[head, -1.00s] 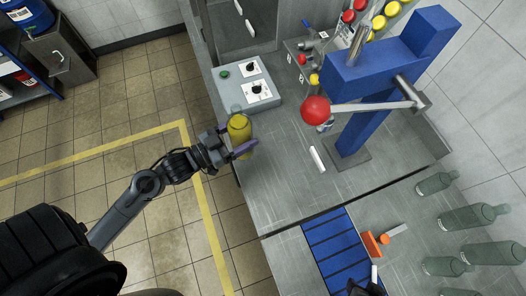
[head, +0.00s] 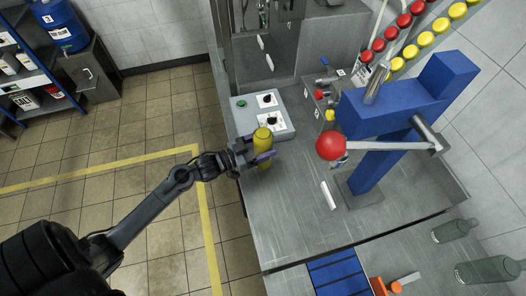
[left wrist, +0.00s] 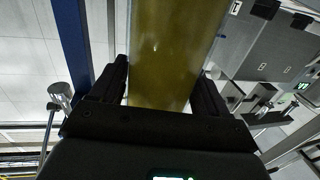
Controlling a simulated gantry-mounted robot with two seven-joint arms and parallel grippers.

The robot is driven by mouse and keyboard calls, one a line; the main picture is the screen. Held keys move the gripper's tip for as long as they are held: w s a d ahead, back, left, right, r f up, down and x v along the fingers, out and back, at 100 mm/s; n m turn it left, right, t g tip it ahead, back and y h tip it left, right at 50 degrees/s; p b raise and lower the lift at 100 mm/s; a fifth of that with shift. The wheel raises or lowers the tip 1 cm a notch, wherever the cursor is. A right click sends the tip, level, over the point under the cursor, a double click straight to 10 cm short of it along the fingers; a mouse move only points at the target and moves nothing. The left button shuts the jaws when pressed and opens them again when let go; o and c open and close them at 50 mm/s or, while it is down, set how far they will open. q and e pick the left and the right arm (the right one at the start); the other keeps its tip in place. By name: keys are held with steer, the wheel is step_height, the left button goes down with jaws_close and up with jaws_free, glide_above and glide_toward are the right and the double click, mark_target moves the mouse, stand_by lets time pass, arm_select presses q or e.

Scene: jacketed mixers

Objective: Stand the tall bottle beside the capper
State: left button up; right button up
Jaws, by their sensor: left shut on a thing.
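The tall bottle (head: 263,146), filled yellow, is held roughly upright in my left gripper (head: 258,158). In the left wrist view the bottle (left wrist: 170,55) fills the space between the two black fingers (left wrist: 165,95), which are shut on its sides. Bottle and gripper are over the left edge of the steel bench; whether the base touches the bench is hidden. The capper (head: 390,120) is a blue press with a red ball (head: 330,146) on its lever, standing to the right, apart from the bottle. My right gripper is not in view.
A grey control box (head: 263,116) with knobs is just behind the bottle. A white bar (head: 328,195) lies before the capper. Bare bench (head: 290,210) lies between. Green bottles (head: 455,230), a blue slatted surface (head: 338,275) and an orange-handled tool (head: 400,285) are at the lower right.

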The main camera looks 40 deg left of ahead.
mark_target(263, 151)
arm_select(q)
steer(key=shift+f, duration=1.85)
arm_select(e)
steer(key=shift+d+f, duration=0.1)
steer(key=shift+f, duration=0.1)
arm_select(q)
steer(key=shift+f+b, duration=0.15)
steer(key=shift+b, duration=0.15)
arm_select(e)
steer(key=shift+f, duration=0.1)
arm_select(q)
steer(key=o, duration=1.9)
steer(key=shift+f, duration=0.15)
steer(key=shift+c, duration=0.2)
